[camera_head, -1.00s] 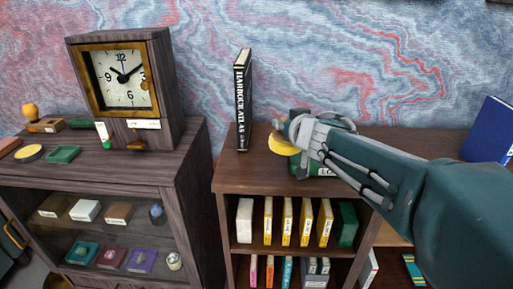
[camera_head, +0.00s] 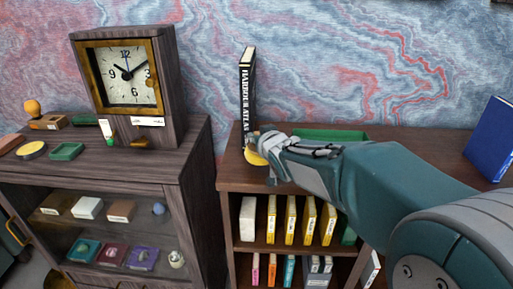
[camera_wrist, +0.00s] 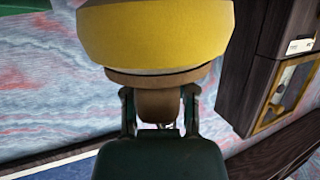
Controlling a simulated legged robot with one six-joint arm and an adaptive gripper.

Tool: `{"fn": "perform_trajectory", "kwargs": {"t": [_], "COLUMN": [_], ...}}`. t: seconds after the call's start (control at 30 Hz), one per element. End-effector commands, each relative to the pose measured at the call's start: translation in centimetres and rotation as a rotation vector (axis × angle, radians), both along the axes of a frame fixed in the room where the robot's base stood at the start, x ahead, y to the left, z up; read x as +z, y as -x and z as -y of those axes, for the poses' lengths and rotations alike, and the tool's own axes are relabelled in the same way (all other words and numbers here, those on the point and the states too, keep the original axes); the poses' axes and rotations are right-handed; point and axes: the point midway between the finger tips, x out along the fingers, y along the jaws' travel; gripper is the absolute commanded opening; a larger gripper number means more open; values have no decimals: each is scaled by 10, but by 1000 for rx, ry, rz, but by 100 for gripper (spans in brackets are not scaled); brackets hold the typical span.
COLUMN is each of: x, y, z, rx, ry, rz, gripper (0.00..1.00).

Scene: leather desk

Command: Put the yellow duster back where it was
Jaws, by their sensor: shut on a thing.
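The yellow duster (camera_head: 256,157) is a round yellow pad, held at the left end of my arm in the head view. My gripper (camera_head: 266,146) is shut on it, in front of the foot of the black book and over the front left of the brown bookcase top. In the wrist view the yellow pad of the duster (camera_wrist: 155,38) fills the top middle. Its brown wooden handle sits between the two fingers of my gripper (camera_wrist: 160,100). The head view does not show clearly whether the pad touches the shelf top.
The black Harbour Atlas (camera_head: 247,90) stands upright behind the duster. A green box (camera_head: 330,134) is mostly hidden behind my arm. A blue book (camera_head: 491,140) leans at right. A wooden clock (camera_head: 126,80) and small items stand on the left cabinet (camera_head: 185,160).

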Motion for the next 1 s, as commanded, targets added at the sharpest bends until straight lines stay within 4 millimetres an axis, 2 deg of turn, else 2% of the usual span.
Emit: {"fn": "perform_trajectory", "kwargs": {"t": [0.17,0.3,0.37,0.7,0.73,0.8,1.0], "x": [-9,-32,-37,-40,-41,-41,-40], "y": [-4,-5,-5,-5,-4,-4,-4], "z": [-5,-5,-6,-6,-6,-6,-6], "rx": [-1,-2,-3,-2,-2,-2,-2], "ry": [-1,-1,-1,0,0,0,0], "rz": [1,-2,0,2,2,2,2], "gripper": [0,0,0,0,41,71,71]}}
